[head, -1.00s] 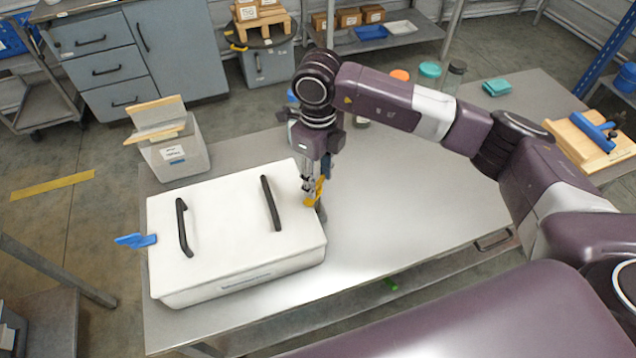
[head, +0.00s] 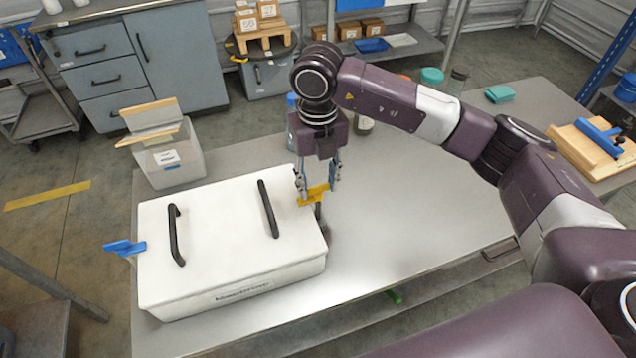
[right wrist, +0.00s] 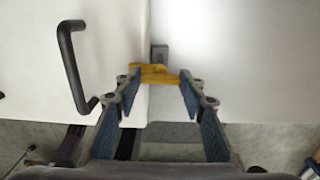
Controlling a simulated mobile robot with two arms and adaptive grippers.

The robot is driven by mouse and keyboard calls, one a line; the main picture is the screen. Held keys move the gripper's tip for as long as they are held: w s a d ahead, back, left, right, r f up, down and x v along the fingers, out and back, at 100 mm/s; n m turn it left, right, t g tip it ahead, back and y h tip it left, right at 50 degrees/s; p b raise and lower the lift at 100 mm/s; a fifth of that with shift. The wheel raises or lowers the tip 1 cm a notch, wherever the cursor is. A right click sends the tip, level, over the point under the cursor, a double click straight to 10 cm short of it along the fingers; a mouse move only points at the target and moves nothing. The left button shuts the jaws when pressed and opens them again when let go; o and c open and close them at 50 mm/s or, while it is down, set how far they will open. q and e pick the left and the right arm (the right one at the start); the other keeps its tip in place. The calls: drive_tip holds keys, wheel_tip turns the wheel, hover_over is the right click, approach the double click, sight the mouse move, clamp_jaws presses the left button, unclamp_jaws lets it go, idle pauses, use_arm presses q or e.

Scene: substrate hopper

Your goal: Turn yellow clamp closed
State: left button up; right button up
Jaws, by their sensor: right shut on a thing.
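The white hopper box (head: 222,230), with two black handles on its lid, sits on the metal table. The yellow clamp (head: 315,194) is at the box's right edge; in the right wrist view the clamp (right wrist: 153,76) lies crosswise, its left end at the lid edge. My right gripper (head: 319,184) points down there, its two fingers spread on either side of the clamp and shut on it. The fingers hide parts of the clamp's ends. A blue clamp (head: 124,247) sticks out from the box's left side. My left gripper is not in view.
An open bin (head: 178,165) stands behind the box at the left. A bottle (head: 292,125) and a jar (head: 364,125) stand behind my right gripper. The table (head: 420,205) right of the box is clear. A wooden board with a blue tool (head: 602,135) lies at the far right.

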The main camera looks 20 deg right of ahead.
sight(318, 186)
drive_tip(key=shift+w+r, duration=0.15)
drive_tip(key=o, duration=1.2)
drive_tip(key=shift+c, duration=0.2)
wheel_tip(318, 186, up, 12)
